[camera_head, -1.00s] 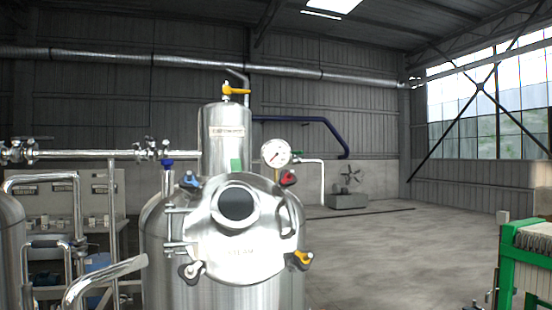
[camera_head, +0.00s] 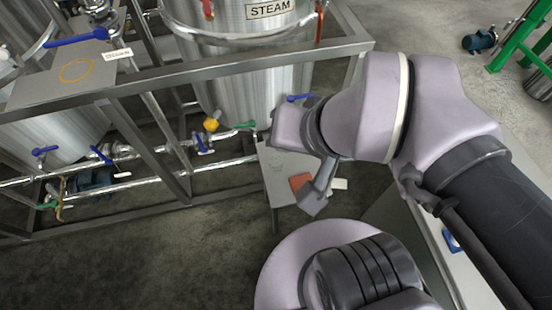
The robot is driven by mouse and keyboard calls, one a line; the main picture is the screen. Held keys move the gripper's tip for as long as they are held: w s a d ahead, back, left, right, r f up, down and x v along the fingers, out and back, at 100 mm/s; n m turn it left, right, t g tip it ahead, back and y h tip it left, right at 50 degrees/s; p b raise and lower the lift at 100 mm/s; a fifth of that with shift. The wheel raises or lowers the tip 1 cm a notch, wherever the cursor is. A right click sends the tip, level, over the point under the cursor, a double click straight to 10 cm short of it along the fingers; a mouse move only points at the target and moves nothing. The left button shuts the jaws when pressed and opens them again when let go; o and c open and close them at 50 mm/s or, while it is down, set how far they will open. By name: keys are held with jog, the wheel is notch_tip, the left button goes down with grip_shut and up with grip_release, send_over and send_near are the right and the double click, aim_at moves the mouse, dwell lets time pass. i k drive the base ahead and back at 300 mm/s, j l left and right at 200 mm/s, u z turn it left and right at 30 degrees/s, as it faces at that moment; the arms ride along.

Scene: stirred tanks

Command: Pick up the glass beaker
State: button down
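A small grey table (camera_head: 282,193) stands just below and left of my arm. A faint clear outline (camera_head: 277,163) on its top may be the glass beaker, but it is too small and pale to be sure. My gripper (camera_head: 314,203) hangs over the right part of this table, pointing down, beside a red-orange item. My own arm links cover much of the table's right side. I cannot see whether the fingers are apart, and no held object shows.
A red-orange item (camera_head: 299,182) and a white item (camera_head: 340,184) are by my gripper. A metal frame (camera_head: 230,70) with a steel tank (camera_head: 240,95), pipes and blue-handled valves stands behind and left. Concrete floor (camera_head: 160,255) is clear at the lower left.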

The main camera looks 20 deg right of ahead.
aim_at(274, 158)
jog(key=i+j+z, duration=0.2)
jog(key=j+z, duration=0.25)
jog(key=i+j+z, duration=0.1)
jog(key=j+z, duration=0.75)
jog(key=j, duration=0.15)
